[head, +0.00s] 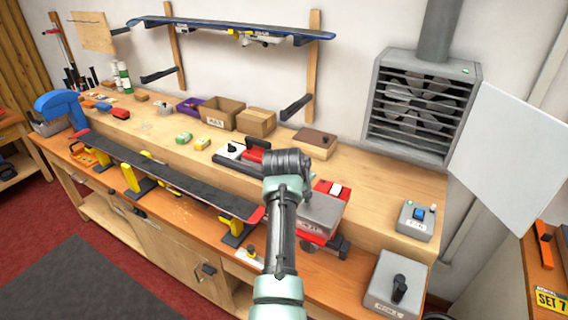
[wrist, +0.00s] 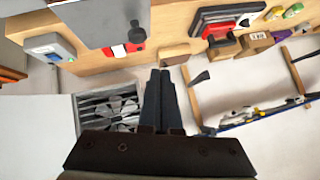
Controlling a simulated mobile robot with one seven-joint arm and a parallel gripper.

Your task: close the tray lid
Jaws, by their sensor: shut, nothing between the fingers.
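A red unit (head: 336,188) with a grey, plate-like lid (head: 322,212) stands on the bench, just right of my arm. The lid also shows in the wrist view as a grey panel (wrist: 92,22) at the upper left, with a black knob (wrist: 137,33) by its edge and red parts beside it. I cannot tell how far open the lid is. My gripper (wrist: 160,72) is shut and empty, its dark fingers together. It is apart from the lid; in the head view my wrist hides part of the bench to the lid's left.
A grey box with a black knob (head: 397,285) and a small switch box (head: 415,218) stand to the right. A fan unit (head: 418,105) and a pale panel (head: 512,145) are at the wall. A long dark board (head: 165,175) lies on supports to the left.

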